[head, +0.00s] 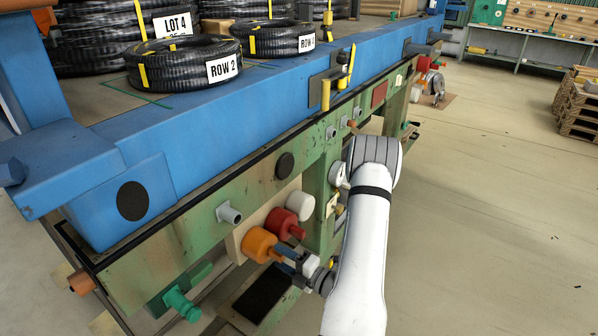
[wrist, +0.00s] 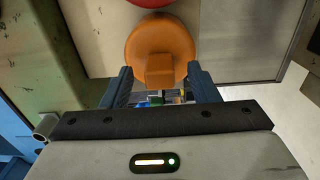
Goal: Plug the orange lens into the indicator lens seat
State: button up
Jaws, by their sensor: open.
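The orange lens (head: 259,244) is the lowest in a row on a beige panel (head: 236,240) fixed to the green bench side. In the wrist view the orange lens (wrist: 160,35) is a round disc with a square tab facing me. My gripper (head: 286,258) is open in front of it. In the wrist view the fingers of my gripper (wrist: 159,72) stand on either side of the tab, with gaps visible. I cannot pick out the indicator lens seat with certainty.
A red lens (head: 284,223) and a white lens (head: 300,205) sit just above the orange one. A grey pipe stub (head: 229,214), a green fitting (head: 182,304) and a dark round disc (head: 285,165) stick to the bench side. Open floor (head: 480,230) lies right.

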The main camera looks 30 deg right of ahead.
jog(key=shift+s, duration=0.1)
jog(key=shift+v, duration=2)
jog(key=shift+s, duration=0.15)
jog(key=shift+v, duration=3.95)
jog(key=s+a+r+n+g+y, duration=0.1)
jog(key=a+r+n+g+y, duration=0.1)
jog(key=a+r+n+g, duration=0.5)
jog(key=a+n+g+y, duration=0.1)
jog(key=a+n+g, duration=0.25)
jog(key=n, duration=0.65)
jog(key=s+a+r+n+g+y, duration=0.1)
jog(key=a+r+n+g+y, duration=0.1)
jog(key=a+r+n+g, duration=0.5)
notch_tip(320, 180, up, 9)
jog(key=s+a+n+t+h, duration=0.1)
jog(key=n+h, duration=0.5)
jog(key=n, duration=0.6)
jog(key=s+a+n+t+h, duration=0.1)
jog(key=n+h, duration=0.5)
jog(key=n, duration=0.7)
jog(key=shift+s+t+b, duration=0.35)
jog(key=shift+t+b, duration=0.1)
jog(key=shift+t, duration=0.4)
